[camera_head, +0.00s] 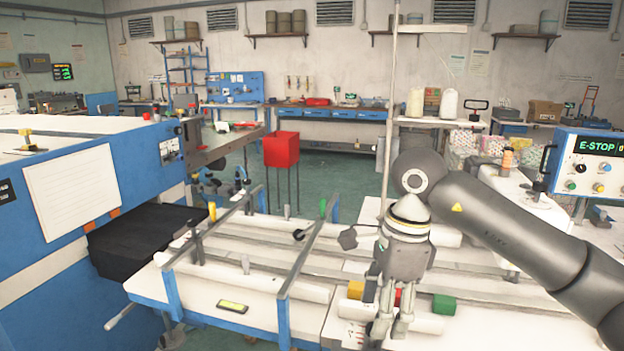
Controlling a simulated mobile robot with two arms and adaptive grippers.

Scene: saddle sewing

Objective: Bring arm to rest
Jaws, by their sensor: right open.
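My right arm (520,225) comes in from the right edge and bends down at a rounded joint. My right gripper (391,325) points down at the front of the white work table (260,262). Its fingers are apart, and I see nothing held between them. Red and green blocks lie close behind and beside it; the picture does not show whether the fingers touch them. My left gripper is not in view.
A yellow block (356,290) and a green block (444,305) lie near the gripper. Blue rails (305,250) cross the table. A blue machine (85,200) stands left, an E-STOP panel (588,160) right. A red bin (281,149) stands behind.

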